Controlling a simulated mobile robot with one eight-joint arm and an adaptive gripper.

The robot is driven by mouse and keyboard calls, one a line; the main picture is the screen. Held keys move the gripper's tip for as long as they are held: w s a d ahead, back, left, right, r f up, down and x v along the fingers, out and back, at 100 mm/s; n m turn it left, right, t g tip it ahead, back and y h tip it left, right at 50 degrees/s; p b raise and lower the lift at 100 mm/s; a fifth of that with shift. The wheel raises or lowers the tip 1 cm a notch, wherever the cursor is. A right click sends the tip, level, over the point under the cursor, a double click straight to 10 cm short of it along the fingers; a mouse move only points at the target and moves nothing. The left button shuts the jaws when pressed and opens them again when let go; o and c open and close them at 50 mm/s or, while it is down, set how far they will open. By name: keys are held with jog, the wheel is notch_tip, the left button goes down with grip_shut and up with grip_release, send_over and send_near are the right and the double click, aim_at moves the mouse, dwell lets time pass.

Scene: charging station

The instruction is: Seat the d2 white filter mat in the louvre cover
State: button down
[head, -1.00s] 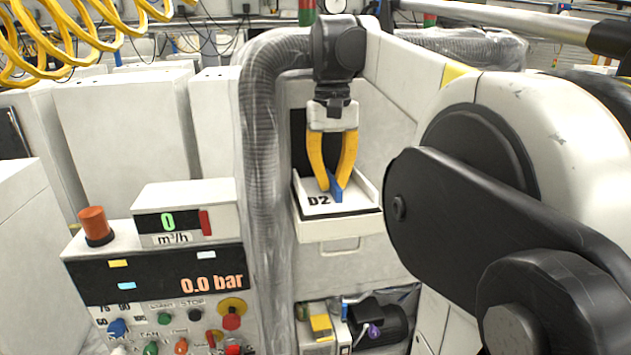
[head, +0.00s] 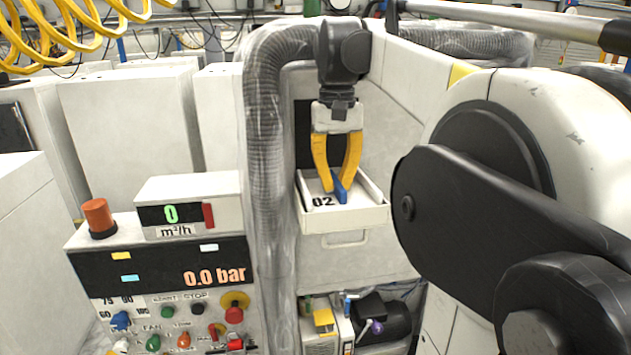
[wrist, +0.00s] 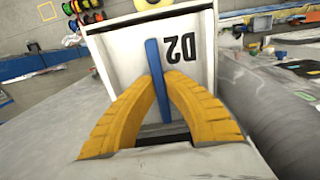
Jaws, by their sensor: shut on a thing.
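The white filter mat marked D2 (head: 318,190) lies within a shallow white tray-like frame, which looks like the louvre cover (head: 345,219), jutting from the cabinet front. A blue upright grip (head: 341,190) stands on the mat. My gripper (head: 340,182), with two curved yellow fingers, comes from above and is shut on this blue grip. In the wrist view, my gripper (wrist: 163,78) pinches the blue grip (wrist: 153,55), and the D2 mat (wrist: 122,65) lies behind it between raised rims. Whether the mat rests fully flat on the frame's floor cannot be told.
A ribbed hose (head: 266,150) runs down close to the left of the frame. A control panel (head: 165,270) with knobs stands front left. White cabinets (head: 125,135) fill the back left. Below the frame, a dark device (head: 383,315) lies in an open bay.

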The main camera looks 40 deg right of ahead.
jog(key=shift+f, duration=0.45)
jog(key=c, duration=1.5)
grip_release()
notch_tip(320, 180, up, 12)
jog(key=shift+w+d, duration=0.2)
jog(key=shift+w, duration=0.15)
